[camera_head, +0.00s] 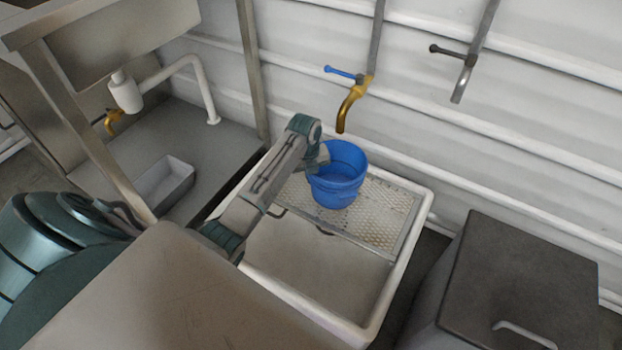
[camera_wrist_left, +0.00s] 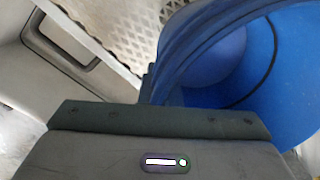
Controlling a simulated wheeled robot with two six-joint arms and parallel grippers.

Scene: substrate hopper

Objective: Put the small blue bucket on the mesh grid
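The small blue bucket (camera_head: 338,180) is upright, over the mesh grid (camera_head: 376,218) at the back of the white sink. I cannot tell for certain whether its base touches the grid. My left gripper (camera_head: 319,160) is at the bucket's left rim, with the bucket wall running in between its fingers, and it looks shut on that wall. The fingertips are mostly hidden. In the left wrist view the bucket's open inside (camera_wrist_left: 285,85) fills the right side, and the mesh grid (camera_wrist_left: 125,25) shows at the top. My right gripper is not in view.
A brass tap (camera_head: 347,105) with a blue handle hangs from the wall just above the bucket. A second tap (camera_head: 462,80) is to its right. The sink's front basin (camera_head: 310,268) is empty. A dark-lidded bin (camera_head: 520,280) stands at the right.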

